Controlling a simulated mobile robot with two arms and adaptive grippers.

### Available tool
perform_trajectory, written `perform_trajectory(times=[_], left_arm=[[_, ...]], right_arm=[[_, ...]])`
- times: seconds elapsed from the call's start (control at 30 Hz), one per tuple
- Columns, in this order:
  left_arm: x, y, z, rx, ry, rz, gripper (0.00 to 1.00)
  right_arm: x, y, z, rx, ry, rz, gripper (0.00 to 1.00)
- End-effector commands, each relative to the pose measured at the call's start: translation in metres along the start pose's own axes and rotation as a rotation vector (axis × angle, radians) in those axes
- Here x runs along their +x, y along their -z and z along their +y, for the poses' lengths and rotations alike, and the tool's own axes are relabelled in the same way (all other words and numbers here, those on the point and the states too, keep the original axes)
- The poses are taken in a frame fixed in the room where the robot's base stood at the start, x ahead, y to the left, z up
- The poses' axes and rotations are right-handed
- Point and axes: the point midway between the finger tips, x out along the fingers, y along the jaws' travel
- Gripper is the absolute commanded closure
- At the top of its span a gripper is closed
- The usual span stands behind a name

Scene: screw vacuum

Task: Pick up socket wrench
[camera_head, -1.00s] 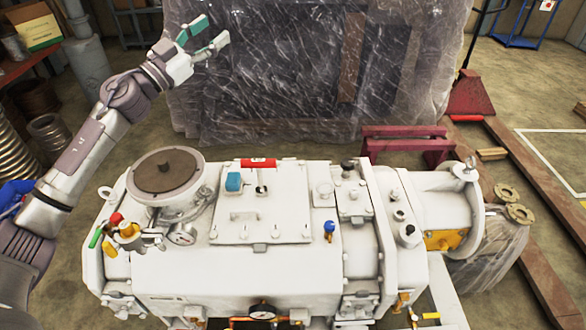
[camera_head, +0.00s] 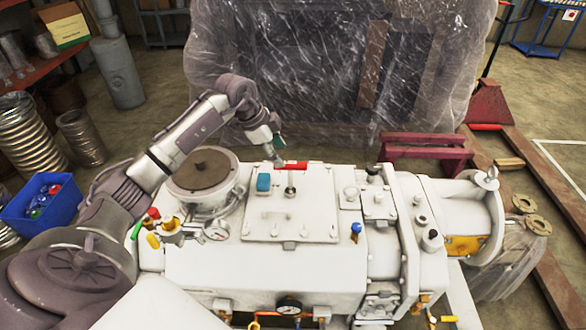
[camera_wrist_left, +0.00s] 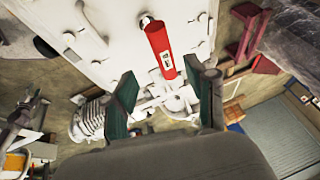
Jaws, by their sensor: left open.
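The socket wrench has a red handle (camera_head: 294,166) and a metal shaft, and it is on the flat lid on top of the white machine (camera_head: 230,270). In the left wrist view its red handle (camera_wrist_left: 160,48) points down between the fingers. My left gripper (camera_head: 277,153) is just above and behind the handle's left end, pointing down. In the left wrist view my left gripper (camera_wrist_left: 163,98) is open, with a green-padded finger on each side. The handle's near end reaches toward the gap between them; contact is not visible. My right gripper is not in view.
A blue bin (camera_head: 42,210) is at the left. A plastic-wrapped crate (camera_head: 330,70) stands behind the machine.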

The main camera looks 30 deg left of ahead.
Motion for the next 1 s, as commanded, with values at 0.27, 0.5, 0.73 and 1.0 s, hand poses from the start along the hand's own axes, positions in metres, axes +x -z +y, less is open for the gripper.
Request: perform_trajectory(times=[0.27, 0.5, 0.73, 1.0], left_arm=[[0.03, 0.001, 0.0, 0.0, -0.001, 0.001, 0.44], [0.057, 0.005, -0.005, -0.001, -0.004, 0.003, 0.44], [0.081, 0.002, -0.005, 0.001, 0.0, 0.002, 0.44], [0.082, 0.002, -0.006, 0.002, 0.001, 0.002, 0.54]], right_arm=[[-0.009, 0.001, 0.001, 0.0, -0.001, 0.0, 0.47], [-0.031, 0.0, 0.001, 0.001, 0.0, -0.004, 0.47], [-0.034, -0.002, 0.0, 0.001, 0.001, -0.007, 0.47], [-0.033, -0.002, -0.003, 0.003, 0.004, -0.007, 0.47]])
